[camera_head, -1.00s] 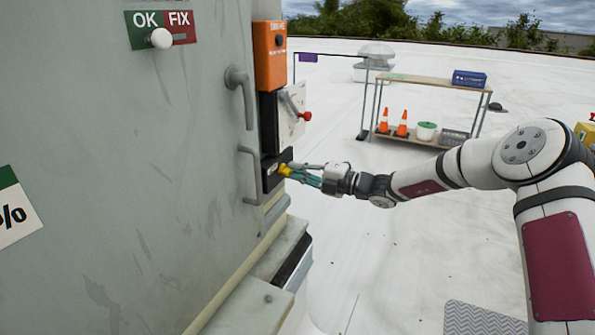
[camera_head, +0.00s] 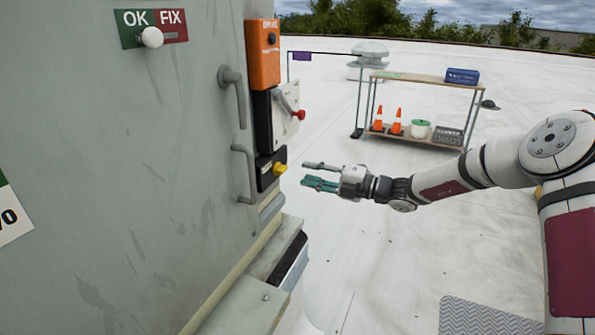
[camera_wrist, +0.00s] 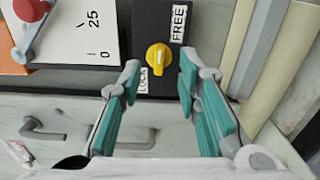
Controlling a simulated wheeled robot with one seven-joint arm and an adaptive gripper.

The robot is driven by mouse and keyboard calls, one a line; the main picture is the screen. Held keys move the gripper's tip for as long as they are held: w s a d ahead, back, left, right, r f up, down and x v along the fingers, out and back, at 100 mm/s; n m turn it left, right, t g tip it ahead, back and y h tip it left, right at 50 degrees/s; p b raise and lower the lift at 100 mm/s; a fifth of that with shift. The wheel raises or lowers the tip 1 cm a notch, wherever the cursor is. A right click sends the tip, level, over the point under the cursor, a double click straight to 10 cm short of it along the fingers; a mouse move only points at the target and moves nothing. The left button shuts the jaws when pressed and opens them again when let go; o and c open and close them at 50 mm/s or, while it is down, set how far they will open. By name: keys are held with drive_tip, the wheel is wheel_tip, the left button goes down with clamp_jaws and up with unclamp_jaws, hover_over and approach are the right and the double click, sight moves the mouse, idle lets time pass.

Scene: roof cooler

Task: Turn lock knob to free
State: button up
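The yellow lock knob (camera_head: 279,169) sits on a black plate (camera_head: 264,176) low on the side of the grey cooler cabinet. In the wrist view the knob (camera_wrist: 158,57) lies between the labels FREE (camera_wrist: 180,22) and LOCK (camera_wrist: 143,80). Which label it points to I cannot tell for sure. My gripper (camera_head: 308,174) is open and empty, a short way to the right of the knob and apart from it. In the wrist view its teal-padded fingers (camera_wrist: 158,78) are spread, with the knob just beyond the tips.
Above the plate are a switch with a red-tipped lever (camera_head: 300,115) and an orange box (camera_head: 263,55). Grey handles (camera_head: 237,95) stick out from the door beside them. A ledge (camera_head: 246,300) juts out below.

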drive_tip(key=v, duration=0.6)
drive_tip(key=s+a+r+n+g+h+p, duration=0.1)
drive_tip(key=s+r+n+g+h, duration=0.25)
drive_tip(key=s+n, duration=0.65)
drive_tip(key=s+r+n+g+h+p, duration=0.1)
drive_tip(key=s+r+n+g+h, duration=0.25)
drive_tip(key=s+n, duration=0.65)
drive_tip(key=s+d+r+n+t+h+p, duration=0.1)
drive_tip(key=s+d+r+n+h, duration=0.2)
drive_tip(key=s+d+n, duration=0.2)
drive_tip(key=s+d+r+n+t+h+p, duration=0.1)
drive_tip(key=s+d+n, duration=0.5)
drive_tip(key=s, duration=0.6)
drive_tip(key=s+d+r+n+t+h+p, duration=0.1)
drive_tip(key=s+d+r+n+t+h, duration=0.2)
drive_tip(key=s+d+n+h, duration=0.3)
drive_tip(key=s+r+n, duration=0.1)
drive_tip(key=s+n, duration=0.1)
drive_tip(key=s, duration=0.1)
drive_tip(key=shift+r, duration=0.3)
drive_tip(key=shift+c, duration=0.6)
